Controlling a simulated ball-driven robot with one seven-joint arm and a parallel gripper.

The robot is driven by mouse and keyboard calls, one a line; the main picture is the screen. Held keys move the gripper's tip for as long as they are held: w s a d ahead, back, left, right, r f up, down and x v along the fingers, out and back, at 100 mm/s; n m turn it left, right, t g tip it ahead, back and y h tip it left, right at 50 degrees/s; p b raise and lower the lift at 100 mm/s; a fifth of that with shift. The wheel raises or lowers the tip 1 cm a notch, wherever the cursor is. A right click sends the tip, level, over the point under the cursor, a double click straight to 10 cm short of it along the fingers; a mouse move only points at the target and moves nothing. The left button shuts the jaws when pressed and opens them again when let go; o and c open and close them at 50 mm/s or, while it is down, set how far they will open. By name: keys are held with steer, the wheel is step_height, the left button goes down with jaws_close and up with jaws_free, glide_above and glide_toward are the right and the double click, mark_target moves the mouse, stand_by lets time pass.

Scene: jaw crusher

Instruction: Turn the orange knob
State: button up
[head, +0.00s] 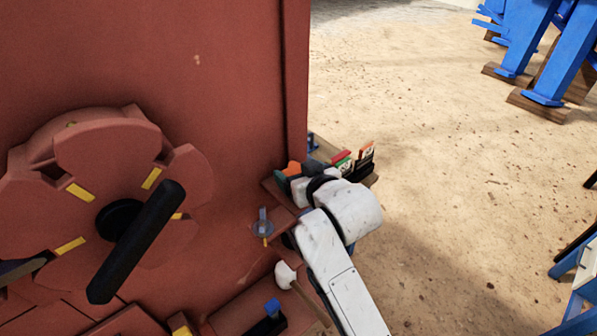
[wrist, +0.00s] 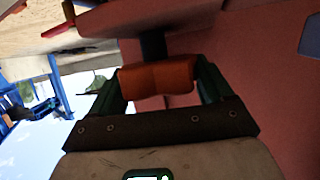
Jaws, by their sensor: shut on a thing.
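The orange knob (wrist: 158,78) sits between the two dark fingers of my gripper (wrist: 160,85) in the wrist view. The fingers are shut on its sides, and a dark shaft (wrist: 153,42) shows behind it. In the head view a small orange patch of the knob (head: 293,168) shows beside the right edge of the red machine. My gripper (head: 284,179) is there too, partly hidden by my white wrist.
The red machine wall (head: 240,100) fills the left, with a black handle (head: 136,242) on a round part. A ledge with small coloured items (head: 357,160) lies beyond my wrist. A white-headed hammer (head: 287,277) lies below. Sandy floor (head: 450,150) is open at right.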

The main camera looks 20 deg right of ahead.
steer(key=shift+h, duration=0.3)
steer(key=shift+f+m+h+b, duration=0.15)
steer(key=shift+m+h+b, duration=0.2)
steer(key=shift+m+h, duration=1.15)
steer(key=o, duration=1)
steer(key=shift+c, duration=0.2)
steer(key=shift+r, duration=0.2)
